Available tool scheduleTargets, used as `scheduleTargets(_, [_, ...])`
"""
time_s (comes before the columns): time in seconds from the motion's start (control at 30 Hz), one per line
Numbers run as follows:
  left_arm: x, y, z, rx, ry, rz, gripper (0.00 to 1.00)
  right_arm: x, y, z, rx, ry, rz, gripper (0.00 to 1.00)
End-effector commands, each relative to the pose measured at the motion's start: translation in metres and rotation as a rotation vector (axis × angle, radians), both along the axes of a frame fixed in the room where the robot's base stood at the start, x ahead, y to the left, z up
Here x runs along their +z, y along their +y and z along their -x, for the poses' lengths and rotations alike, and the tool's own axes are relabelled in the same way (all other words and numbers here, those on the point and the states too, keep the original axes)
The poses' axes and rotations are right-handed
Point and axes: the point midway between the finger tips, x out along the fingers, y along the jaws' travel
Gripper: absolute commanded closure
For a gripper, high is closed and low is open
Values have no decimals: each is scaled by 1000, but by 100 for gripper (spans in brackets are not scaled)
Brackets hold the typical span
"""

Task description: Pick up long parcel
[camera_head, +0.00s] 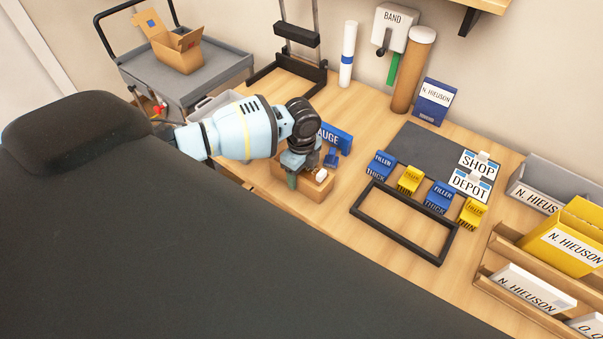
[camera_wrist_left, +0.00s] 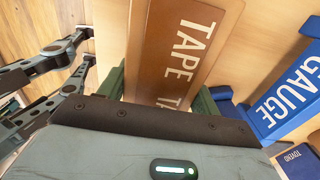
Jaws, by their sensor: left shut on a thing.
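My left gripper (camera_head: 307,178) reaches down over the table's near edge. Its green fingers stand on either side of a brown box marked TAPE, and it is shut on this box (camera_head: 315,188). In the left wrist view the box (camera_wrist_left: 180,45) lies between the fingers, its lower end hidden by the gripper body. A white round thing shows at its top in the head view. No parcel marked as long shows clearly; a tall brown tube (camera_head: 410,75) stands by the wall, apart from the gripper. My right gripper is not seen.
The blue GAUGE block (camera_head: 336,138) stands close beside the gripper. A black frame (camera_head: 405,240), filler boxes and a dark mat (camera_head: 430,145) lie to the right. A trolley (camera_head: 215,70) with an open carton (camera_head: 180,52) is at the left. Dark jointed metal parts (camera_wrist_left: 50,60) show in the wrist view.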

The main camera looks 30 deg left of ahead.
Motion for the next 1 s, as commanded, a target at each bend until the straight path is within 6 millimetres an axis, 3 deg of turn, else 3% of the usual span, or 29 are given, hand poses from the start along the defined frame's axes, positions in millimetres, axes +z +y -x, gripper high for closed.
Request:
scheduleTargets(0.1, [1,0,0,0,-1,1,68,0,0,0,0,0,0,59])
scheduleTargets(0.43, [5,0,-1,0,-3,1,68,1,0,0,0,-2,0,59])
scheduleTargets(0.8, [37,0,-2,1,-5,0,68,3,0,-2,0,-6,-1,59])
scheduleTargets(1.0, [40,-3,18,-1,-3,-1,68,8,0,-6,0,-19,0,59])
